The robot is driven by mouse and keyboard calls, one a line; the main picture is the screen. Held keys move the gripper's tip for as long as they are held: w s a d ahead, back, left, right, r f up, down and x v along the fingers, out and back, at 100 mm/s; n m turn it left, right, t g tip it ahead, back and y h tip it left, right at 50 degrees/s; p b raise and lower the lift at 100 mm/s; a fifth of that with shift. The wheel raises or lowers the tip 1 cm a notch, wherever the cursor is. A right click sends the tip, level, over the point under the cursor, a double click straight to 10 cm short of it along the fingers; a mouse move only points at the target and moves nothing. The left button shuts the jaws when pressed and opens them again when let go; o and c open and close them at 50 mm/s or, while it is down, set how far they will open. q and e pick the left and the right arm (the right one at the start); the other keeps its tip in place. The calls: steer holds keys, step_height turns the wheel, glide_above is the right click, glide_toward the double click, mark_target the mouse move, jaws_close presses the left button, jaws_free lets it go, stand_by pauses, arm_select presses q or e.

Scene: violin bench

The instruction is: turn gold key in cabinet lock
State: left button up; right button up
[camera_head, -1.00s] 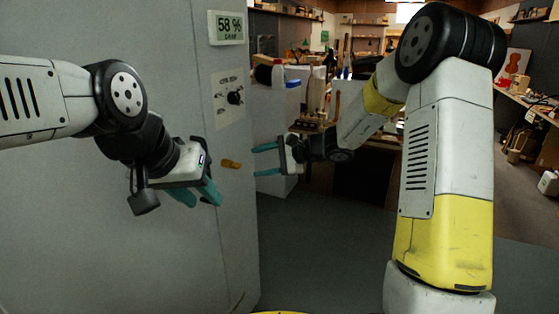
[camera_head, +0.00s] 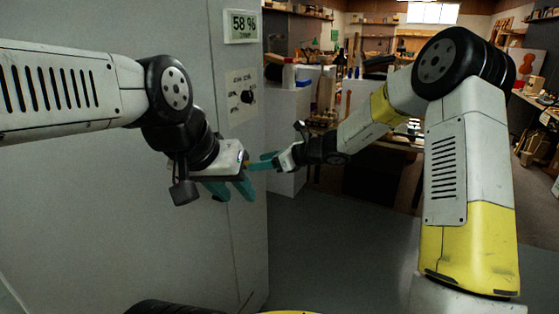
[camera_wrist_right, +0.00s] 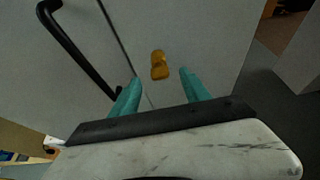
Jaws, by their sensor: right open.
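The gold key (camera_wrist_right: 159,65) sticks out of the grey cabinet front in the right wrist view. In the head view it is mostly hidden behind my grippers. My right gripper (camera_wrist_right: 159,79) is open, its teal fingers either side of the key's line, with the key just beyond the fingertips and not held. In the head view my right gripper (camera_head: 262,162) reaches leftward to the cabinet (camera_head: 90,220). My left gripper (camera_head: 232,190) is in front of the cabinet, close to the right one, its teal fingers apart and nothing seen between them.
A black bar handle (camera_wrist_right: 75,45) and a door seam lie left of the key in the right wrist view. A dial panel (camera_head: 241,95) and a humidity display (camera_head: 240,27) are higher on the cabinet. Open floor (camera_head: 330,245) lies right of the cabinet.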

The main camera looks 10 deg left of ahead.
steer(key=shift+x, duration=1.1)
